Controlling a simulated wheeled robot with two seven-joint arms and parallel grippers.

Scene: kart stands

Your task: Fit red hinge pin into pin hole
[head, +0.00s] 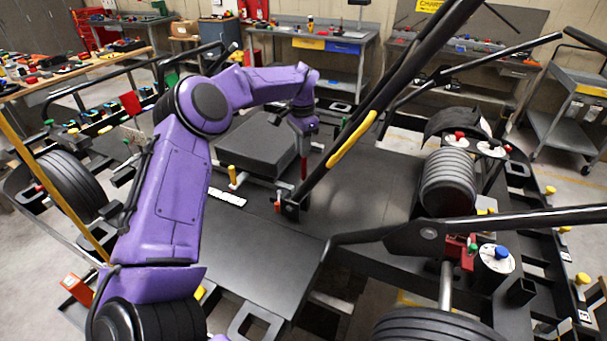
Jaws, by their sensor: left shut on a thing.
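My purple left arm reaches from the lower left to the middle of the kart. Its gripper (303,130) points down and is shut on a slim red pin (304,168), which hangs roughly upright below the fingers. The pin is above a small dark bracket (291,208) at the foot of the slanted black bar. This bracket may carry the pin hole, but I cannot make out a hole. The pin's lower tip appears apart from the bracket, though the gap is hard to judge. My right gripper is not in view.
The slanted black bar (385,95) with a yellow sleeve (352,140) rises just right of the gripper. A dark box (258,143) and a yellow peg (232,176) are to the left. The dark floor plate (365,185) is clear on the right. Workbenches stand behind.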

